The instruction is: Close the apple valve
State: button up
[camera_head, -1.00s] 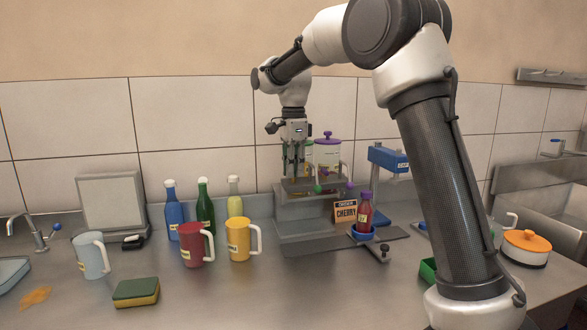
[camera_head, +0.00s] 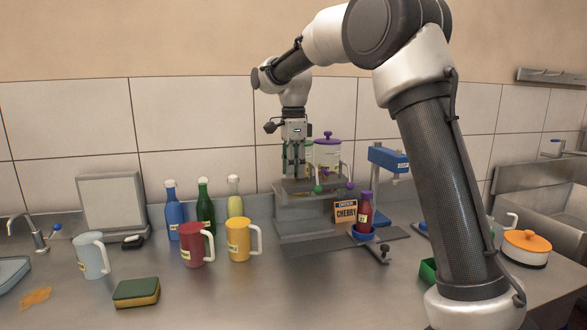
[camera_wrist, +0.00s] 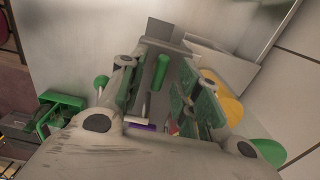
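My gripper (camera_head: 293,168) points down over the left part of the grey dispenser stand (camera_head: 296,204) in the head view. In the wrist view its fingers (camera_wrist: 163,92) are apart, with a green bar-shaped piece (camera_wrist: 160,72) seen between them. I cannot tell whether they touch it. A small green knob (camera_head: 318,189) sits at the front of the stand, just right of the fingers. A purple knob (camera_head: 350,184) is further right. The apple label is not readable, and the gripper partly hides a jar at the left of the stand.
A clear jar with a purple lid (camera_head: 328,136) stands right of my gripper. A cherry sign (camera_head: 345,212) and a red bottle (camera_head: 366,208) in a blue dish are in front. Yellow (camera_head: 238,240) and red mugs (camera_head: 193,245) stand left. The front counter is largely clear.

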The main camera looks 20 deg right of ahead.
jog(key=shift+r, duration=0.1)
notch_tip(320, 180, up, 12)
dwell(0.5)
jog(key=s+d+n+t, duration=0.1)
jog(key=s+d+n, duration=0.5)
jog(key=s, duration=0.4)
jog(key=s+d+f+n+t, duration=0.1)
jog(key=s+d+f+n, duration=0.2)
jog(key=s, duration=0.5)
jog(key=s+d+f+n+t, duration=0.1)
jog(key=s+d+f+n, duration=0.2)
jog(key=s+f+n, duration=0.2)
jog(key=s+d+f+n+t, duration=0.1)
jog(key=s+d+f+n, duration=0.2)
jog(key=s+f, duration=0.4)
jog(key=s+n, duration=0.1)
jog(key=s, duration=0.4)
